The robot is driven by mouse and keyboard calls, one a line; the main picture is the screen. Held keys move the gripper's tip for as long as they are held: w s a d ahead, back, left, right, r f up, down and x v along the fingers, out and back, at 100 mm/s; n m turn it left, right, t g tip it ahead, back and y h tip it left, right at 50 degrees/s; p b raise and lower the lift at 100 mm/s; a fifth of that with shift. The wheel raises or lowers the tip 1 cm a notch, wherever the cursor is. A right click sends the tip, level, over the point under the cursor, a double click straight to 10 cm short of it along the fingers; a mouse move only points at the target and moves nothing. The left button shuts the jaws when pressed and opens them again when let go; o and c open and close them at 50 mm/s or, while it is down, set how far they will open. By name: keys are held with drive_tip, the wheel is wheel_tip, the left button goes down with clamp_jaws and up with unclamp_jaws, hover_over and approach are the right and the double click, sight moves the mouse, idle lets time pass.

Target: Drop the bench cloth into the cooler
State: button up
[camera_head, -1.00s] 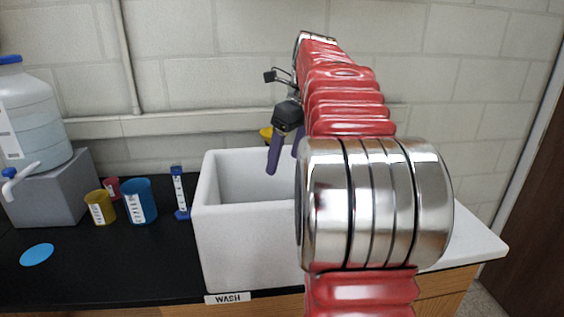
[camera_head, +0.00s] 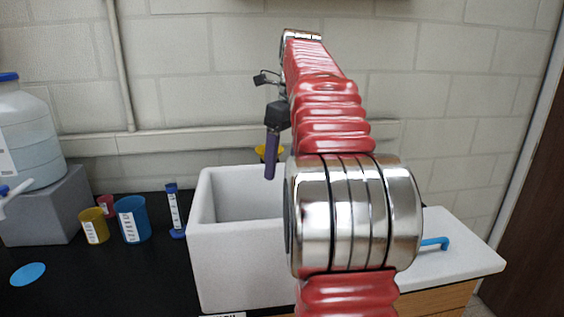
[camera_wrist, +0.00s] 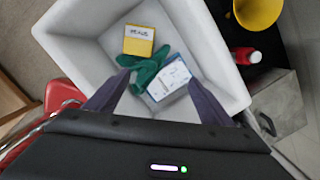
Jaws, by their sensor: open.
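The white cooler (camera_head: 235,262) stands open on the bench, partly behind my arm in the head view. The wrist view looks down into the cooler (camera_wrist: 70,35). A crumpled green cloth (camera_wrist: 148,73), which looks like the bench cloth, lies on its floor between a yellow labelled box and a white-and-blue packet. In the head view the cloth is hidden. My gripper (camera_wrist: 158,79) is over the cooler with its purple fingers spread apart and nothing between them. In the head view my gripper (camera_head: 270,176) hangs above the cooler's back part.
Left of the cooler stand a blue-capped tube (camera_head: 173,208), a blue cup (camera_head: 132,220), a yellow cup (camera_head: 94,228) and a large jug (camera_head: 28,130) on a grey block. A white slab (camera_head: 462,262) lies right. A yellow funnel-like thing (camera_wrist: 257,12) is beside the cooler.

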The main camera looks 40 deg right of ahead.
wheel_tip(320, 180, up, 7)
drive_tip(key=s, duration=0.1)
idle(0.6)
drive_tip(key=shift+d, duration=0.1)
idle(0.7)
